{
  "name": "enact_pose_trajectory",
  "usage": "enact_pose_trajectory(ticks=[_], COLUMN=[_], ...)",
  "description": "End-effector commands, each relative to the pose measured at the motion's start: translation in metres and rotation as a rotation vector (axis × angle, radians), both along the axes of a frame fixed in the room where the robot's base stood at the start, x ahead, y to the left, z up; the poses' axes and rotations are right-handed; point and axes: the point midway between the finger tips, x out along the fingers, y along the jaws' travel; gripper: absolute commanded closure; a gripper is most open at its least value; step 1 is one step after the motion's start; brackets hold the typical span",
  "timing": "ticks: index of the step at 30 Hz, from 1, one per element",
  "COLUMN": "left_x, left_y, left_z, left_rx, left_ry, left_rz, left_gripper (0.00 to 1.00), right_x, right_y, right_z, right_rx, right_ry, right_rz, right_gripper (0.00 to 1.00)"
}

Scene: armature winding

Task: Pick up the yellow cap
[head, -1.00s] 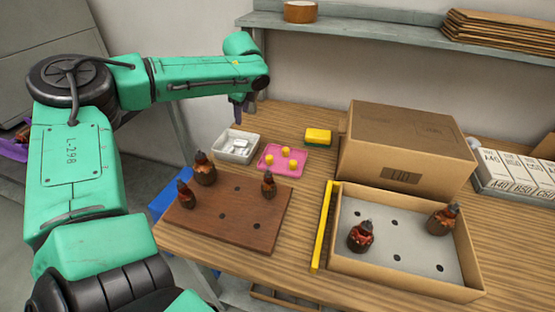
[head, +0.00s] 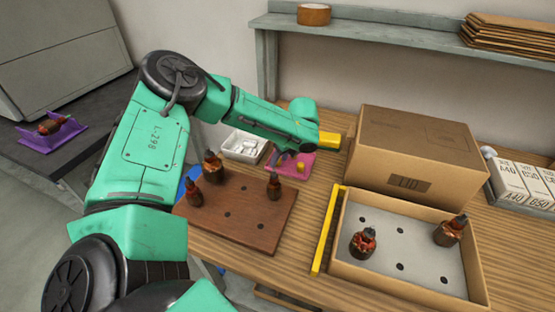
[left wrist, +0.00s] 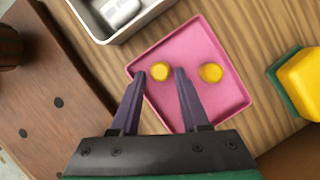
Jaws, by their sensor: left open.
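The pink tray (head: 308,160) lies on the wooden table and fills the middle of the left wrist view (left wrist: 235,92). Two round yellow caps show on it in the left wrist view: one left cap (left wrist: 160,71) and one right cap (left wrist: 211,73). My left gripper (left wrist: 159,73) is open over the tray. In that view the left cap appears between its fingertips, and the right cap lies outside the right finger. Whether the fingers are down at cap height I cannot tell. In the head view my left gripper (head: 286,158) and arm partly cover the tray; one cap (head: 300,167) shows.
A white bin (head: 243,146) stands left of the tray, a yellow-green sponge (left wrist: 302,84) right of it. A brown board (head: 240,210) with several armatures is in front. A large carton (head: 415,150) and an open box (head: 478,270) stand to the right.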

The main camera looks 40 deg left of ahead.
Motion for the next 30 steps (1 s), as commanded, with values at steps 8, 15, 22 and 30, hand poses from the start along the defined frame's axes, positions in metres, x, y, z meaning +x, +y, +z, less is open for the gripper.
enact_pose_trajectory(ticks=[8,15,22,30], left_x=[0.001,0.001,0.001,0.002], left_y=[0.001,0.001,0.001,0.001], left_z=[-0.003,-0.003,-0.001,0.045], left_rx=[0.000,0.000,0.000,-0.002], left_ry=[-0.002,-0.002,-0.002,-0.009], left_rz=[-0.001,-0.001,0.000,0.002], left_gripper=[0.74,1.00,1.00,1.00], right_x=[0.000,0.000,0.001,0.000], right_y=[-0.003,-0.008,-0.008,-0.008], right_z=[0.000,0.001,0.001,-0.001], right_rx=[-0.004,-0.010,-0.010,-0.010], right_ry=[-0.001,-0.001,0.000,0.000], right_rz=[0.001,0.001,0.000,0.000], right_gripper=[0.50,0.50,0.50,0.50])
